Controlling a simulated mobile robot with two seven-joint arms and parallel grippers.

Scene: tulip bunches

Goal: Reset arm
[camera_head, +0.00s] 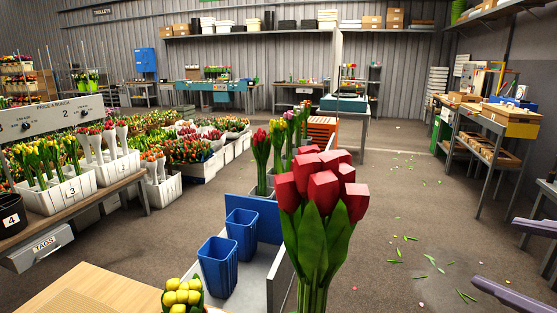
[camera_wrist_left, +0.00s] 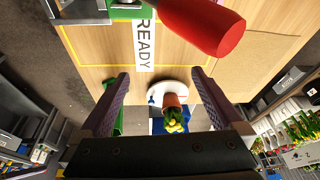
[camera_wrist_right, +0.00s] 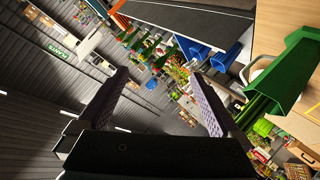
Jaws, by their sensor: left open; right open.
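A large bunch of red tulips with green leaves (camera_head: 320,190) stands upright in the head view's foreground; what it stands in is out of frame. A yellow tulip bunch (camera_head: 183,294) shows at the bottom edge. In the left wrist view, a small yellow bunch in a reddish holder (camera_wrist_left: 173,112) is beyond my open left gripper (camera_wrist_left: 159,73). My left gripper is not visible in the head view. My right gripper (camera_head: 494,252) is open and empty at the right edge, over the floor. Its empty jaws also show in the right wrist view (camera_wrist_right: 159,73).
Two blue buckets (camera_head: 218,265) (camera_head: 243,234) stand beside a wooden tabletop (camera_head: 85,290). A READY label (camera_wrist_left: 144,40) lies on wood. A green container (camera_wrist_right: 290,75) is at the right wrist view's right. Floor at right is open, with scattered leaves (camera_head: 405,238).

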